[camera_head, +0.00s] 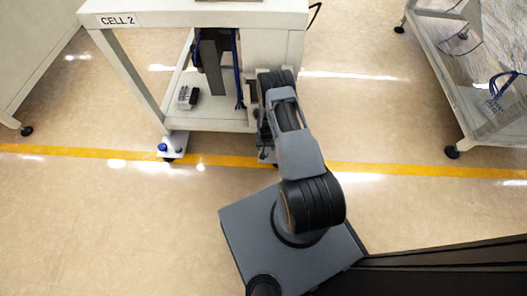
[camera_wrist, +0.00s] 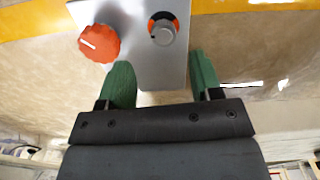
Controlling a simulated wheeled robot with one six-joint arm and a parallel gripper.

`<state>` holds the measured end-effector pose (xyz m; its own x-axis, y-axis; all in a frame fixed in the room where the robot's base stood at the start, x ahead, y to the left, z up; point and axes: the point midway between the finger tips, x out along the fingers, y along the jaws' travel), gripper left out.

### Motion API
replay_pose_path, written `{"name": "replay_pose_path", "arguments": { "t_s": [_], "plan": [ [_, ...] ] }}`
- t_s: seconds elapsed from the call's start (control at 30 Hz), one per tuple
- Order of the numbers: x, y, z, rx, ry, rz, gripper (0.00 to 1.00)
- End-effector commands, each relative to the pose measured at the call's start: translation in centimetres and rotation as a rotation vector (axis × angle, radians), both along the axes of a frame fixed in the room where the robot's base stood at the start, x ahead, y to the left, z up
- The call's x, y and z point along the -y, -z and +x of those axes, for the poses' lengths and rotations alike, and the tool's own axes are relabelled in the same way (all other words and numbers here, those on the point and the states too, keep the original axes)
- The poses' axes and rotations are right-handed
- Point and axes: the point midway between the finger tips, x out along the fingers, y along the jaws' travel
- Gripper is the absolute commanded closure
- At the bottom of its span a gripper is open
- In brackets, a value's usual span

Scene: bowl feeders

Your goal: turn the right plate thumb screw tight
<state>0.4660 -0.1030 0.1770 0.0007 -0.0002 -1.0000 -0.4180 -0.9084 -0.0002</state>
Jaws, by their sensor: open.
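In the wrist view a grey metal plate (camera_wrist: 150,65) carries two round parts. On the left is an orange-red knob (camera_wrist: 99,43) with a white line across it. On the right is a small grey knob (camera_wrist: 163,32) with a dark slot, over a black and orange ring. Which of the two is the thumb screw is not clear from the picture. My gripper (camera_wrist: 160,66) is open, its green fingers apart at the plate's near edge with nothing between them. Neither finger visibly grips a knob. In the head view my arm mostly hides the gripper and this plate.
The cell frame marked CELL 2 (camera_head: 118,21) stands over this spot. Its left foot plate has a blue knob (camera_head: 162,147). A dark grey block (camera_head: 187,97) lies on the lower shelf. A yellow floor line (camera_head: 400,169) runs past. Another wheeled table (camera_head: 440,75) stands right.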

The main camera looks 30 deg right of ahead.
Motion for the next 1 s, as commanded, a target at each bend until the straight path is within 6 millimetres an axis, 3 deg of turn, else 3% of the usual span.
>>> {"name": "replay_pose_path", "arguments": {
  "t_s": [0.03, 0.2, 0.4, 0.8, 1.0],
  "plan": [
    [-0.3, 1.2, -0.1, -0.002, -0.005, 0.001, 0.41],
    [-0.6, 3.5, 0.1, 0.000, -0.013, 0.000, 0.41],
    [-0.6, 5.2, 0.1, 0.001, -0.013, 0.000, 0.41],
    [-0.5, 5.6, 0.1, 0.001, -0.009, 0.000, 0.41],
    [-0.5, 5.6, 0.1, 0.001, -0.009, 0.000, 0.59]
  ]
}}
